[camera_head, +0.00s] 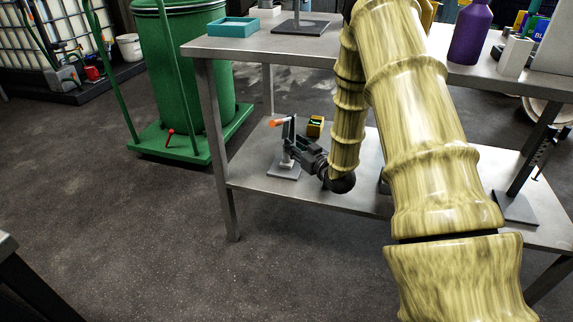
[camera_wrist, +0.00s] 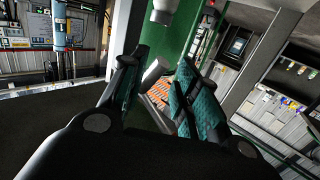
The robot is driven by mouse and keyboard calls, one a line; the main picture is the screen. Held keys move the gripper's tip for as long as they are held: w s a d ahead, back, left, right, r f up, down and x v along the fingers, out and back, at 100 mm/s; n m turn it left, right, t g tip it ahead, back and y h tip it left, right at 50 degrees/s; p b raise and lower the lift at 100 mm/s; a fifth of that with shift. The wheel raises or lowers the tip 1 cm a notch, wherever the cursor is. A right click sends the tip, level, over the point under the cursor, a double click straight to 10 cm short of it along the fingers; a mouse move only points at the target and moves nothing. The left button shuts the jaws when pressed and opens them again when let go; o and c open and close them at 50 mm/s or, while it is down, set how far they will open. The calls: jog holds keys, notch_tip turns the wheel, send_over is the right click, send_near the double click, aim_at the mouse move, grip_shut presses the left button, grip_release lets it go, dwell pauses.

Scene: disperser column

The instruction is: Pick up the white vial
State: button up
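My gripper (camera_head: 289,140) reaches in from the right over the lower shelf (camera_head: 250,182), pointing left, beside a small pale stand (camera_head: 285,170). In the wrist view its two fingers with teal pads (camera_wrist: 161,64) are apart. An orange piece (camera_head: 278,122) shows by the upper fingertip in the head view, and an orange patterned patch (camera_wrist: 160,92) shows between the fingers. No vial can be made out clearly.
A small yellow and dark device (camera_head: 315,126) lies on the shelf behind my gripper. The tabletop (camera_head: 275,45) above carries a teal tray (camera_head: 233,27) and a purple bottle (camera_head: 470,34). A table leg (camera_head: 217,150) and a green barrel (camera_head: 185,70) stand to the left.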

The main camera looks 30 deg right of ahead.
aim_at(287, 162)
jog(key=shift+t, duration=0.4)
jog(key=f+b, duration=0.1)
jog(key=f, duration=0.1)
jog(key=d+f+b, duration=0.1)
jog(key=f+b, duration=0.2)
jog(key=f, duration=0.2)
jog(key=shift+w+d, duration=0.25)
jog(key=shift+w, duration=0.05)
jog(key=shift+w+a+r+b, duration=0.1)
jog(key=shift+w+r+b, duration=0.15)
jog(key=shift+w, duration=0.3)
jog(key=shift+w+r+b, duration=0.1)
jog(key=shift+w+b, duration=0.25)
jog(key=shift+w, duration=0.2)
jog(key=shift+w+f+b, duration=0.1)
jog(key=shift+w+b, duration=1.05)
jog(key=shift+w, duration=1.5)
jog(key=shift+r, duration=0.2)
jog(key=shift+c, duration=0.4)
grip_shut()
